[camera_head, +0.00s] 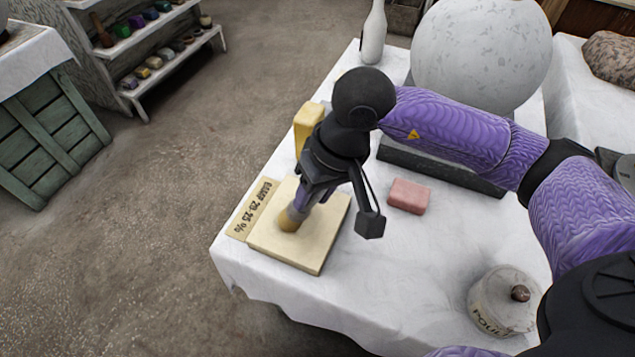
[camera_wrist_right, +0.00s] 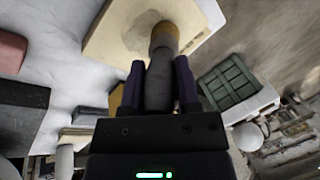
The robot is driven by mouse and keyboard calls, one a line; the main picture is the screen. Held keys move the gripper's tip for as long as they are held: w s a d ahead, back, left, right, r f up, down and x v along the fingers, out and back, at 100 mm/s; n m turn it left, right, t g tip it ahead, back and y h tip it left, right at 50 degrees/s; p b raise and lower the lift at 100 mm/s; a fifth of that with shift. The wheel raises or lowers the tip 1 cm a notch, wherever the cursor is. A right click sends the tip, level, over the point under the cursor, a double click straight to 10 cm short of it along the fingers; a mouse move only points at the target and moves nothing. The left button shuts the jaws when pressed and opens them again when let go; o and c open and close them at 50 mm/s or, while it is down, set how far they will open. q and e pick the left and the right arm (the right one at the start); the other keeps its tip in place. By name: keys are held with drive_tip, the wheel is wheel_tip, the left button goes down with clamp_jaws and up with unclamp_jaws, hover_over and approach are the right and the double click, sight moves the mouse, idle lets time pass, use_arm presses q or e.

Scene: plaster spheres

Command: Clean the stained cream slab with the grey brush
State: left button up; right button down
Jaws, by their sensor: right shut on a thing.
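The cream slab (camera_head: 318,247) lies on the white-covered table near its left front edge. A darker stain shows on it around the brush tip, and also in the wrist view (camera_wrist_right: 110,35). My right gripper (camera_head: 312,200) is shut on the grey brush (camera_wrist_right: 158,85), which has a grey handle and a yellowish-tan head. The brush points down, with its head (camera_head: 289,219) at the slab's surface; the head appears to touch the slab at the stain. My left gripper is not in view.
A lettered plaque (camera_head: 254,208) lies against the slab's left side. A yellow block (camera_head: 308,118) stands behind the gripper. A pink block (camera_head: 409,195), a lidded pot (camera_head: 503,302), a white bottle (camera_head: 374,32) and a large speckled sphere (camera_head: 480,50) on a dark base share the table.

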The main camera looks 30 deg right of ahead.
drive_tip(key=shift+s+a, duration=0.25)
drive_tip(key=shift+a, duration=0.1)
drive_tip(key=shift+w+d+f, duration=0.1)
drive_tip(key=shift+d, duration=0.05)
drive_tip(key=shift+w+d+b, duration=0.65)
drive_tip(key=shift+d+b, duration=0.1)
drive_tip(key=shift+d, duration=0.05)
drive_tip(key=shift+w+d, duration=0.2)
drive_tip(key=shift+d, duration=0.05)
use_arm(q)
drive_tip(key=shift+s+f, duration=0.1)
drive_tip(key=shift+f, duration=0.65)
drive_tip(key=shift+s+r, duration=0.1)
